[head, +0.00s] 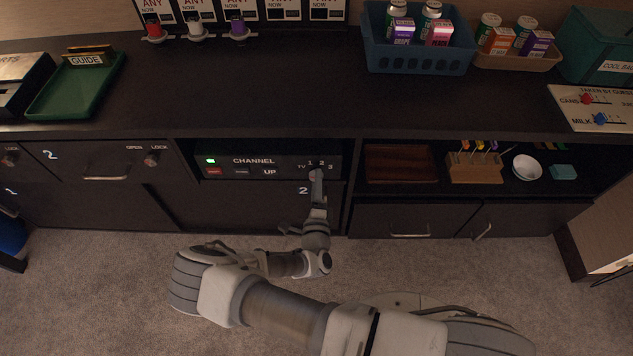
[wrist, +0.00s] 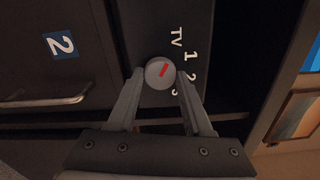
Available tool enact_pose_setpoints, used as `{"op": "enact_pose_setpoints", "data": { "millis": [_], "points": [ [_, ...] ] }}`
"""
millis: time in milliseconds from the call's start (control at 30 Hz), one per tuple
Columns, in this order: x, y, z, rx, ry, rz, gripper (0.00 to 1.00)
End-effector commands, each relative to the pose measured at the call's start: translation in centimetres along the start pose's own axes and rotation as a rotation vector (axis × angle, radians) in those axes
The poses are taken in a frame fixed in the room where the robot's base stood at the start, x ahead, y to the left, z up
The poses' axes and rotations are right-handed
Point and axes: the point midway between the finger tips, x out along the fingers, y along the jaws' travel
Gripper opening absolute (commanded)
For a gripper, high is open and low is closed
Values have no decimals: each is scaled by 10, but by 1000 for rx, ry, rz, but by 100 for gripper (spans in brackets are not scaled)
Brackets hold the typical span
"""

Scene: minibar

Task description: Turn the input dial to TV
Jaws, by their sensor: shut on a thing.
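The input dial (wrist: 153,75) is a round grey knob with a red mark, on the dark channel panel (head: 225,161). In the wrist view, the labels TV, 1, 2 and 3 curve around its right side. The red mark points up and right, roughly between TV and 1. My gripper (wrist: 160,73) is shut on the dial, with one finger on each side. In the head view my gripper (head: 316,176) covers the dial and reaches the panel's right end.
The panel sits in an open shelf bay under the dark counter (head: 250,90). The shelf to the right holds a wooden rack (head: 474,174) and a white bowl (head: 527,167).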

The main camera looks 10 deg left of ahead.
Motion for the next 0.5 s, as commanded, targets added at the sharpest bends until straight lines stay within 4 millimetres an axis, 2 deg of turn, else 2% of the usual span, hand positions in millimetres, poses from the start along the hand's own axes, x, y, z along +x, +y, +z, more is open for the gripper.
{"op": "enact_pose_setpoints", "data": {
  "millis": [467,500],
  "points": [
    [0,0,-1,-18,1,1,0],
    [0,0,-1,-18,1,1,54]
  ]
}}
